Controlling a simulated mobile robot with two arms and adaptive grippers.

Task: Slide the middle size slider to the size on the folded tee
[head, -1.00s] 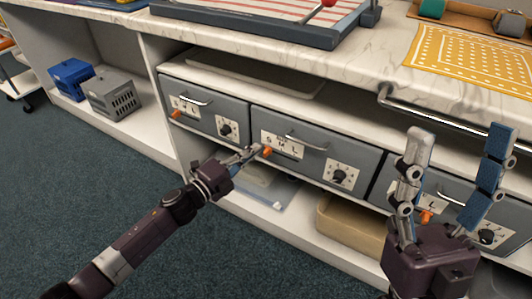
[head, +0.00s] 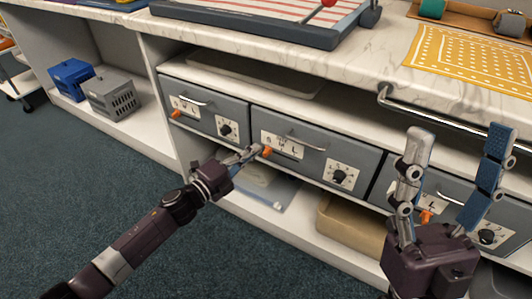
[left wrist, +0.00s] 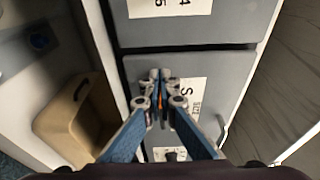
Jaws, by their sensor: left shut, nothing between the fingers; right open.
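The middle drawer (head: 300,143) has a white size label (head: 284,146) with letters and an orange slider knob (head: 267,151) at the label's left end, below the S. My left gripper (head: 256,153) is shut, its fingertips close to the left of the knob. In the left wrist view, the fingertips (left wrist: 160,76) are together in front of the drawer face, and a sliver of orange (left wrist: 161,103) shows between the fingers. Whether they touch the knob is unclear. My right gripper (head: 456,150) is open and empty, raised at the right. I cannot make out a folded tee.
The left drawer (head: 204,107) and right drawer (head: 450,206) have orange sliders and black dials too. A bar handle (head: 306,143) and a black dial (head: 340,177) are on the middle drawer. A tan bin (head: 350,222) stands on the shelf below. The floor at left is clear.

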